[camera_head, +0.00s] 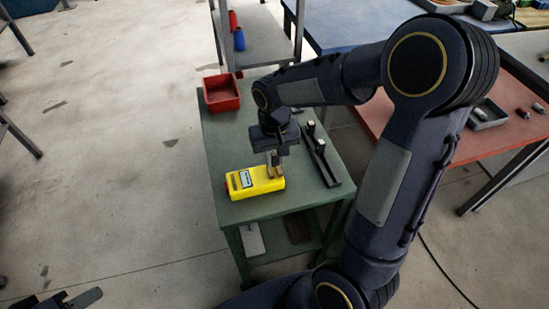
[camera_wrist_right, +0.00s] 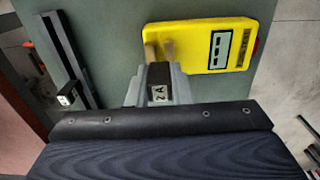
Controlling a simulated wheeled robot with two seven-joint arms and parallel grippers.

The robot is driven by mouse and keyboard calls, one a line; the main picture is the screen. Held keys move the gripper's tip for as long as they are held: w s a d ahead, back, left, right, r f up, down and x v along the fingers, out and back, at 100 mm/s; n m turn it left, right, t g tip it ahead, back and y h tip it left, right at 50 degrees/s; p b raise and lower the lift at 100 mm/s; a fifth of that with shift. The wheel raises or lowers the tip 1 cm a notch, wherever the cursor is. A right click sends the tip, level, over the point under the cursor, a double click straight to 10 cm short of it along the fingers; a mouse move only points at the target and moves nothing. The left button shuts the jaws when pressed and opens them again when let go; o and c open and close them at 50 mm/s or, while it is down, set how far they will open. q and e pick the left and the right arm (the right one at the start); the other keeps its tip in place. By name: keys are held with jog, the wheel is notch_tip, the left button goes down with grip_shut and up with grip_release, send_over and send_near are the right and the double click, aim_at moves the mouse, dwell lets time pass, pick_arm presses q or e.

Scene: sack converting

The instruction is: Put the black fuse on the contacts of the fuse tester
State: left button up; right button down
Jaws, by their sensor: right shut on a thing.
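The yellow fuse tester (camera_head: 241,186) lies on the green table, its display facing up. It also shows in the right wrist view (camera_wrist_right: 200,38), with two tan contacts (camera_wrist_right: 150,54) standing at its near end. My right gripper (camera_head: 274,158) is above that end, pointing down. It is shut on the black fuse (camera_wrist_right: 159,73), which has a pale label. The fuse is right beside the contacts in the wrist view; I cannot tell whether it touches them. My left gripper (camera_head: 78,299) shows partly at the bottom left, away from the table; its opening is unclear.
A dark rack (camera_head: 325,166) with pale-topped fuses (camera_head: 320,147) stands to the right of the tester. A red bin (camera_head: 221,93) is at the table's back left. Shelving with red and blue items stands behind. The table is clear between bin and tester.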

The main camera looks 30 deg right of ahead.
jog(key=shift+f, duration=0.6)
jog(key=shift+f+b, duration=0.5)
jog(key=shift+f, duration=0.1)
jog(key=c, duration=1.3)
grip_release()
jog(key=shift+r, duration=0.15)
